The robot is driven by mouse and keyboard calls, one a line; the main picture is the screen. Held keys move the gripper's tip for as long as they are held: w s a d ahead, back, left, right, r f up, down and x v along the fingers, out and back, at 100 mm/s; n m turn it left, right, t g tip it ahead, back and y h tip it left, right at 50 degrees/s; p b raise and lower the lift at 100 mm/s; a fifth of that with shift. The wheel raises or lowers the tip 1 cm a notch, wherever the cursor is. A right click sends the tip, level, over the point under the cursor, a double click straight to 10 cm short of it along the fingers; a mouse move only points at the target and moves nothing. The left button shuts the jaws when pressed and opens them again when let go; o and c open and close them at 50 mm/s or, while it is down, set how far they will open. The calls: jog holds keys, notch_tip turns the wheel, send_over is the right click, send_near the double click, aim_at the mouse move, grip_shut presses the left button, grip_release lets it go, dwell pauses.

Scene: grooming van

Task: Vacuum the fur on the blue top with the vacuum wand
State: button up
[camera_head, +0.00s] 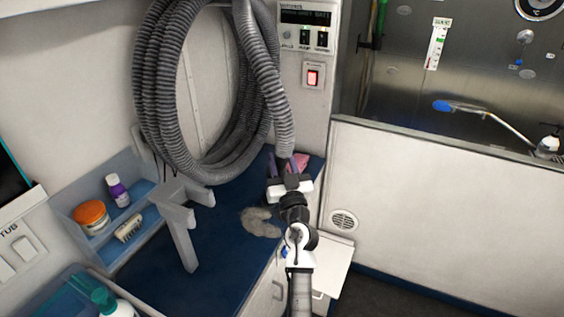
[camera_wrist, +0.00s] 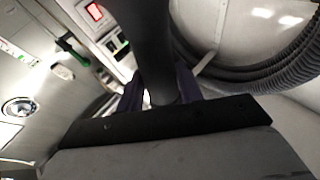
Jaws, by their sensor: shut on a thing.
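The blue top (camera_head: 225,265) is the counter surface left of my arm in the head view. A beige-grey patch of fur (camera_head: 261,222) lies on it, just left of and below my gripper in the picture. My gripper (camera_head: 290,164) is shut on the vacuum wand, at the lower end of the grey ribbed hose (camera_head: 268,80). In the wrist view the dark wand (camera_wrist: 155,45) stands between the two purple fingers of my gripper (camera_wrist: 161,92). The wand's tip is hidden, so I cannot tell whether it touches anything.
A grey upright stand (camera_head: 182,232) rises from the blue top left of the fur. A white partition (camera_head: 430,200) stands to the right.

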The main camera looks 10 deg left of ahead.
jog(key=shift+s, duration=0.1)
jog(key=shift+s+a+r, duration=0.1)
jog(key=shift+s+a, duration=0.15)
jog(key=shift+s, duration=0.55)
jog(key=shift+s+a+f, duration=0.1)
jog(key=shift+s+a, duration=0.2)
jog(key=shift+s, duration=0.5)
jog(key=shift+s+a+r, duration=0.1)
jog(key=shift+s+a, duration=0.15)
jog(key=shift+s, duration=0.55)
jog(key=shift+s+d, duration=0.25)
jog(key=shift+d, duration=0.55)
jog(key=shift+s+d, duration=0.25)
jog(key=shift+d, duration=0.55)
jog(key=shift+s+d, duration=0.25)
jog(key=shift+d, duration=0.55)
jog(key=shift+s+a+r, duration=0.1)
jog(key=shift+s+a, duration=0.2)
jog(key=shift+s, duration=0.55)
jog(key=shift+s+a+f, duration=0.1)
jog(key=shift+s+a, duration=0.2)
jog(key=shift+s, duration=0.5)
jog(key=shift+s+a+r, duration=0.1)
jog(key=shift+s+a, duration=0.2)
jog(key=shift+s, duration=0.55)
